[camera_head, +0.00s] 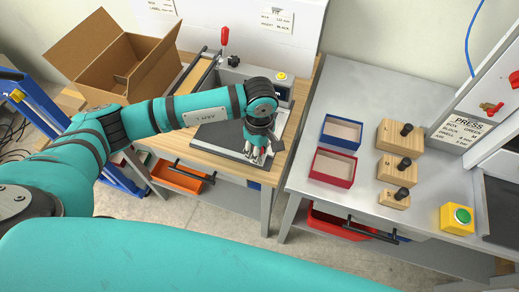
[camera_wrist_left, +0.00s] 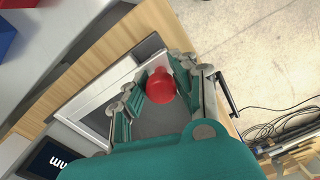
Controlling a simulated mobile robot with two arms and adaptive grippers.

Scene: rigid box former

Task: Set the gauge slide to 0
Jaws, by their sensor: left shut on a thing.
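My left gripper (camera_head: 258,152) reaches down over the grey plate (camera_head: 215,139) of the bench unit on the wooden table. In the left wrist view its fingers (camera_wrist_left: 157,92) are shut around a red round knob (camera_wrist_left: 160,86), which appears to be the handle of the gauge slide. A pale strip (camera_wrist_left: 102,92) lies beside the fingers. A dark panel with white lettering (camera_wrist_left: 50,160) shows at the lower left of that view; no reading can be made out. The gripper hides the knob in the head view. My right gripper is not in view.
An open cardboard box (camera_head: 118,62) stands behind my left arm. A red-handled lever (camera_head: 224,37) rises behind the plate. On the grey table at right are a blue box (camera_head: 341,133), a red box (camera_head: 333,167), several wooden blocks (camera_head: 396,168) and a green button (camera_head: 462,215).

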